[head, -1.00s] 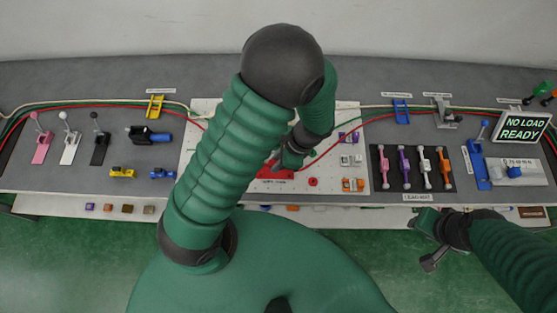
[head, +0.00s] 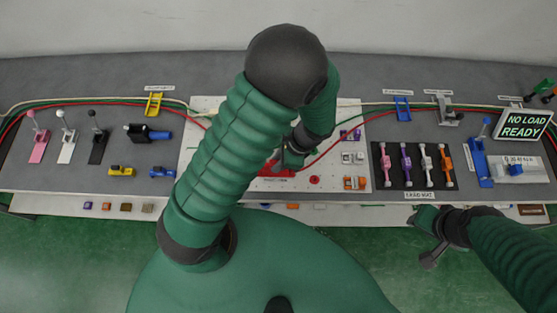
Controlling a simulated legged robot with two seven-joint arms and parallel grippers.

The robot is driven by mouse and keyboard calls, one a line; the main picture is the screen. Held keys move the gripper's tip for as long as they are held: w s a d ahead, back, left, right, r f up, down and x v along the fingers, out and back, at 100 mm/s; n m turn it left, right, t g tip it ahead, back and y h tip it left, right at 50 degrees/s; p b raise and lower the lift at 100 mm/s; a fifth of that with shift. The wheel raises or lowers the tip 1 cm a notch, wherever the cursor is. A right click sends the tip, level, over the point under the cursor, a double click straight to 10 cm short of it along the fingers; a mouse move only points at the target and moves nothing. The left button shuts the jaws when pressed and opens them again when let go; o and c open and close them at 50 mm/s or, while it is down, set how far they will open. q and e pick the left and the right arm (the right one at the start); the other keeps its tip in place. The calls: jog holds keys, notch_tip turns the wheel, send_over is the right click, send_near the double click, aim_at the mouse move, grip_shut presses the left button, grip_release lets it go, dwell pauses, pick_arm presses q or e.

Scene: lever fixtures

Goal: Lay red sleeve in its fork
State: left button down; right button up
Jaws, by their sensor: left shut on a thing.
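My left gripper (head: 284,163) is low over the white board, shut on what appears to be the red sleeve. The held part is too small and covered to make out. A red fixture (head: 272,171) lies right at the fingers on the board and is partly hidden by my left arm and gripper. Whether it is the sleeve's fork I cannot tell, nor whether the sleeve touches it. My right gripper (head: 424,241) hangs in front of the bench's front edge, away from the red parts. Its finger opening is unclear.
The white board (head: 331,116) carries a red round knob (head: 314,180) and small coloured blocks (head: 354,183). A dark mat (head: 413,181) with several coloured handles lies right of it. Red, green and cream cables cross the bench. My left arm hides the board's middle.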

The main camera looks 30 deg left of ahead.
pick_arm(q)
jog(key=shift+f, duration=0.15)
jog(key=shift+f+b, duration=0.45)
jog(key=shift+f, duration=0.15)
jog(key=shift+a, duration=0.1)
jog(key=shift+f, duration=0.1)
jog(key=shift+f, duration=0.5)
